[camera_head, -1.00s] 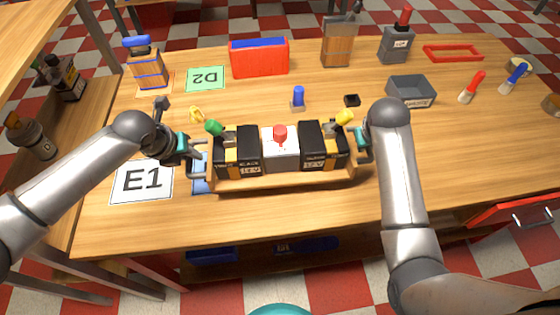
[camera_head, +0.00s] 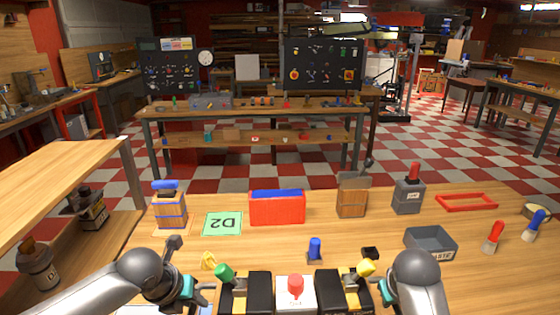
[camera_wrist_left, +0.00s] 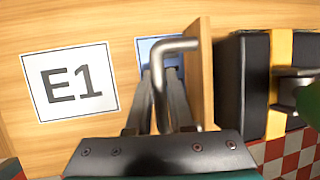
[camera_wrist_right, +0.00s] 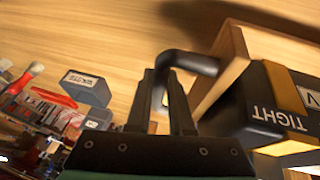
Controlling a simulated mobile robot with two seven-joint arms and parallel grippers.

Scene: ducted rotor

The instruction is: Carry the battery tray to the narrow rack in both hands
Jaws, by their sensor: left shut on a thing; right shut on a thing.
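The battery tray shows at the bottom of the head view with black and yellow batteries (camera_head: 260,292) and a white block with a red knob (camera_head: 295,286) between them; its lower part is cut off. My left gripper (camera_head: 207,291) is shut on the tray's left handle (camera_wrist_left: 180,46), beside the wooden end wall (camera_wrist_left: 206,75). My right gripper (camera_head: 376,290) is shut on the right handle (camera_wrist_right: 192,62), by the other end wall (camera_wrist_right: 228,68). I cannot tell whether the tray touches the table. I cannot identify the narrow rack for sure.
A blue-topped peg (camera_head: 315,250) stands just behind the tray. A grey bin (camera_head: 430,243), a red box (camera_head: 277,209) and a green D2 card (camera_head: 222,224) are farther back. An E1 card (camera_wrist_left: 70,82) lies left of the tray. A wooden side shelf (camera_head: 60,185) stands at left.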

